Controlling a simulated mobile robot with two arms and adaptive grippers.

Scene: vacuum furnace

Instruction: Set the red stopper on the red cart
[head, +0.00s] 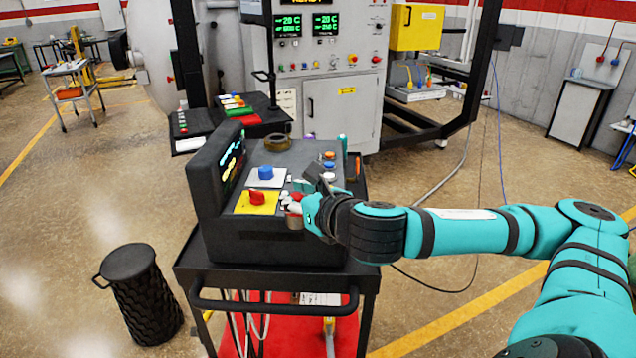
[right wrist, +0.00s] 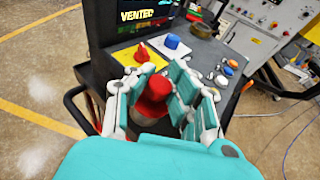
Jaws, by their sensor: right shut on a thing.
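In the right wrist view my right gripper (right wrist: 157,100) is shut on the red stopper (right wrist: 154,88), with teal and white fingers on both sides. The stopper has a red top and a paler body below, partly hidden by the wrist. In the head view my right gripper (head: 306,206) is at the right front of the console, and only a little of the stopper shows. A black cart with a red lower deck (head: 292,338) stands under the console; no other red cart is clear. My left gripper is not in view.
The dark console (head: 270,247) carries a red knob on a yellow plate (head: 246,208), a blue knob (head: 265,173) and several buttons. A black ribbed bin (head: 142,300) stands at left. A furnace cabinet (head: 338,100) stands behind.

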